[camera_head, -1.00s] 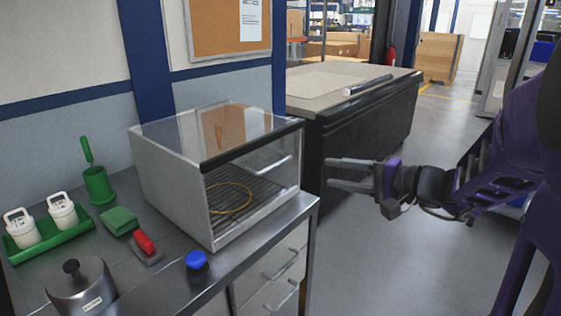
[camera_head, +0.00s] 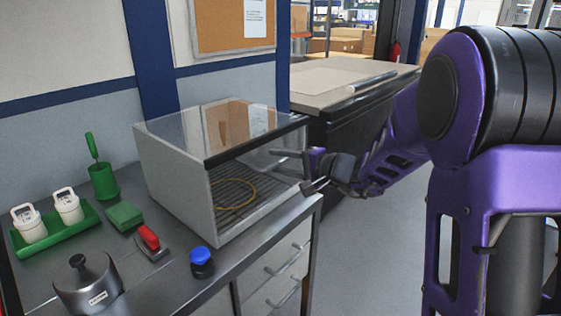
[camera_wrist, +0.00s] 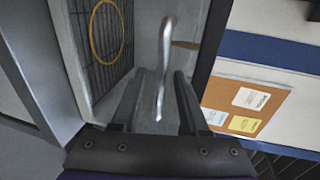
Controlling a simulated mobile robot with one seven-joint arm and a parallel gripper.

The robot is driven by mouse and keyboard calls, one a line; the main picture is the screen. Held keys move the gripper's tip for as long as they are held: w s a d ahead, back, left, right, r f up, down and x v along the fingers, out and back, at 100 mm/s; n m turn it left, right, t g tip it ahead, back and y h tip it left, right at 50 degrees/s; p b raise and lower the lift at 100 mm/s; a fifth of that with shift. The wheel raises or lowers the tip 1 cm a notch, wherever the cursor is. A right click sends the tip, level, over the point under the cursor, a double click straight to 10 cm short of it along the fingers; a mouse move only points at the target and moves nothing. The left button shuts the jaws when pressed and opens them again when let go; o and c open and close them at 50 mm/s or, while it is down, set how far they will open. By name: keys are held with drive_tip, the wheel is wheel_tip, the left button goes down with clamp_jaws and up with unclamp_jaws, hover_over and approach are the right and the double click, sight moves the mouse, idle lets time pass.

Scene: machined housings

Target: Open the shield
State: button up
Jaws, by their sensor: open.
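The clear shield (camera_head: 172,128) forms the top and front of a grey box on the steel bench, with a black bar along its upper front edge. It looks closed. My gripper (camera_head: 276,162) is open in front of the box's front pane, at its right part. In the wrist view, a bent metal handle (camera_wrist: 165,50) stands between my two open fingers (camera_wrist: 158,85). Whether either finger touches it, I cannot tell. A yellow ring (camera_head: 236,193) lies on the dark grate inside; it also shows in the wrist view (camera_wrist: 91,35).
A dark cabinet (camera_head: 345,125) stands behind.

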drive_tip(key=shift+a, duration=0.1)
clamp_jaws()
idle(1.4)
